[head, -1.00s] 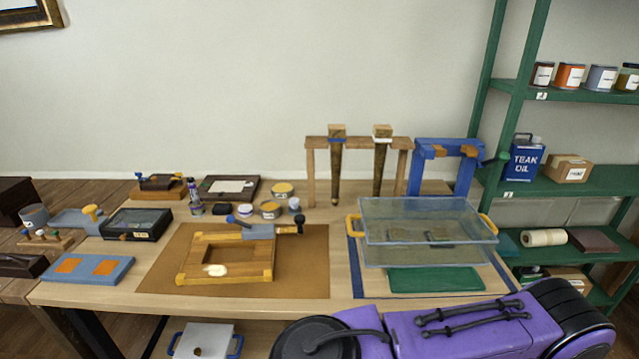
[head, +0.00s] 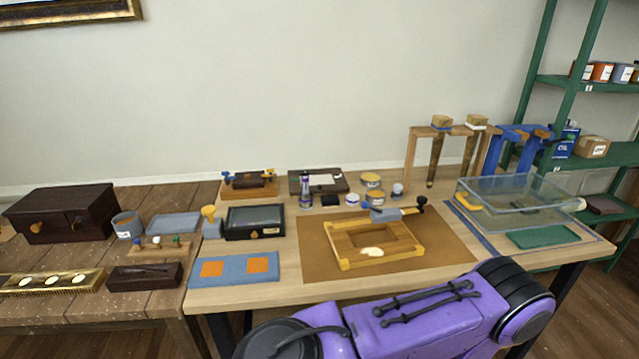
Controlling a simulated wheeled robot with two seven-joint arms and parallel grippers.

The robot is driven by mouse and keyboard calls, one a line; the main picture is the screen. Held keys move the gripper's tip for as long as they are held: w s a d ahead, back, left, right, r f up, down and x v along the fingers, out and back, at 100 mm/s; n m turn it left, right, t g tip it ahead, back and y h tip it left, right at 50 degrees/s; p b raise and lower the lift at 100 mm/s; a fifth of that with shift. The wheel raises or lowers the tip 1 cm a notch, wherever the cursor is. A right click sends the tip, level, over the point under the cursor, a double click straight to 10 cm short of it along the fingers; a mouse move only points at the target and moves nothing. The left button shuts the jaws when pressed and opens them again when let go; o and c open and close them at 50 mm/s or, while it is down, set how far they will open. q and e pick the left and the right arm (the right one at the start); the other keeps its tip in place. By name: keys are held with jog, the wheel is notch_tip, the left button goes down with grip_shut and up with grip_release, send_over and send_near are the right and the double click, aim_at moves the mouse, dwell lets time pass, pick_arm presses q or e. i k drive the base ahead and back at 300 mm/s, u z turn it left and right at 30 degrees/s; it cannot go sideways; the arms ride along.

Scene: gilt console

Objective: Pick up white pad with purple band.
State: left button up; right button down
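I cannot make out a white pad with a purple band for certain. A dark tray (head: 341,186) at the back of the light wooden table holds a flat white piece (head: 315,181), with no purple band visible on it. A cream-white oval patch (head: 372,252) lies on the front of a yellow wooden frame (head: 345,262). Neither of my grippers is in view.
The frame lies on a brown mat (head: 315,262). A blue board with orange squares (head: 232,283), a dark-framed case (head: 255,222) and a clear tub (head: 520,203) share the table. A darker table (head: 140,290) with a brown chest (head: 62,213) adjoins at left.

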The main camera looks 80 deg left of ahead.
aim_at(353, 198)
jog(key=k, duration=0.25)
jog(key=u, duration=1.05)
